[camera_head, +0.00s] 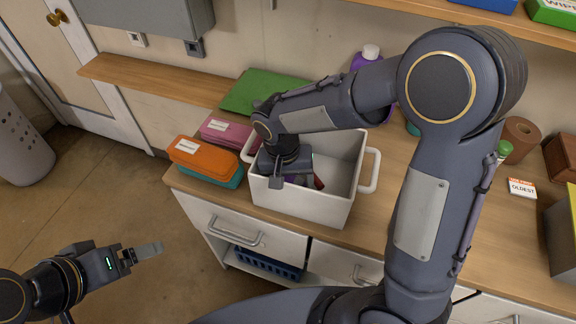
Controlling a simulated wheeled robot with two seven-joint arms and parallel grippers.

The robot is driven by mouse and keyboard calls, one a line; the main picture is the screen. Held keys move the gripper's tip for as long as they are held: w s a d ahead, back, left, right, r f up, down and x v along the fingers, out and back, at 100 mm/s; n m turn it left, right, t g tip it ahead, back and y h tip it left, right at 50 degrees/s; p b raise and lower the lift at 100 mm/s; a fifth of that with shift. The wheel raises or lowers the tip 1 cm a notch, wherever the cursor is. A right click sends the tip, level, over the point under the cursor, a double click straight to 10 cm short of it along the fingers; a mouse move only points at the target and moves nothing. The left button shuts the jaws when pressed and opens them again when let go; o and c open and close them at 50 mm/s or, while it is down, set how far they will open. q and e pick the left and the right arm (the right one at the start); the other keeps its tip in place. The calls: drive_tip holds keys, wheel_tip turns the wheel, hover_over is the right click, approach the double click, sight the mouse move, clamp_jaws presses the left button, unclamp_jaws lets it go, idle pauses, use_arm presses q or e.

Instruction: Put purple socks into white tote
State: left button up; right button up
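The white tote (302,206) stands on the wooden counter near its front edge, with a handle at each end. A small purple patch (297,181), perhaps the purple socks, shows inside the tote beside the gripper. A dark red thing (319,183) lies just right of it. The gripper hides much of the tote's inside, and I cannot tell whether its fingers hold anything. My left gripper (150,250) is over the floor at lower left, away from the counter, with no object visible at its fingers.
A purple bottle (366,57) stands at the back. A brown roll (521,136) and a label card (522,188) are at right.

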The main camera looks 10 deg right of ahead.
wheel_tip(320, 180, up, 11)
drive_tip(key=a, duration=0.2)
drive_tip(key=s+d+t+y, duration=0.2)
drive_tip(key=s+d, duration=0.3)
drive_tip(key=s, duration=0.3)
drive_tip(key=s+d+n+t+y, duration=0.1)
drive_tip(key=s+d+t+y, duration=0.2)
drive_tip(key=s+d, duration=0.3)
drive_tip(key=shift+s+d+r+n+t, duration=0.15)
drive_tip(key=shift+s+d+n+t, duration=0.25)
drive_tip(key=shift+s, duration=0.65)
